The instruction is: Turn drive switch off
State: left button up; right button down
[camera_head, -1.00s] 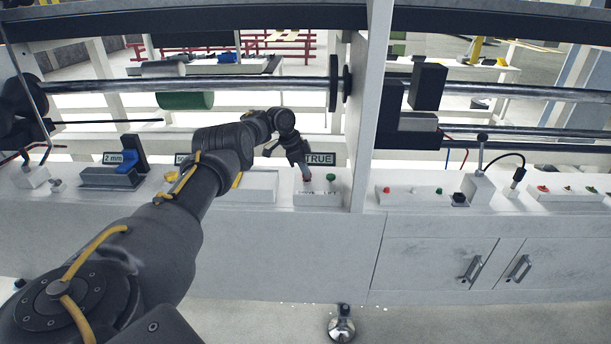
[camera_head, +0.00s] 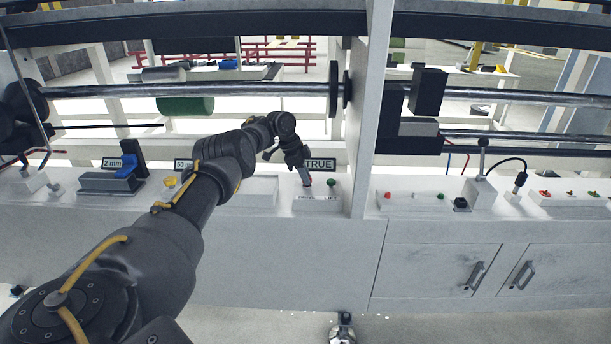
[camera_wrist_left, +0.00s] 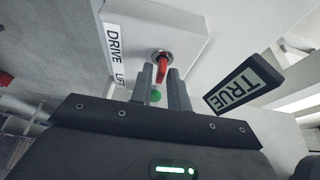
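The drive switch (camera_wrist_left: 162,70) is a small red lever in a round metal collar, beside the DRIVE label (camera_wrist_left: 114,48) on a pale box. In the left wrist view it sits between the tips of my left gripper (camera_wrist_left: 162,78), whose fingers stand a little apart on either side. I cannot tell whether they touch it. In the head view my left gripper (camera_head: 306,181) reaches down over the switch box (camera_head: 318,203) and mostly hides the lever. A display (camera_head: 319,164) behind it reads TRUE. My right gripper is not in view.
A green control (camera_head: 331,182) sits close to the right of my left gripper. A white upright panel (camera_head: 367,130) stands farther right. A metal bar (camera_head: 250,92) with a roller runs above. A yellow button (camera_head: 170,181) is to the left, near my forearm.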

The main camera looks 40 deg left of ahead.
pick_arm(q)
jog(key=shift+o, duration=1)
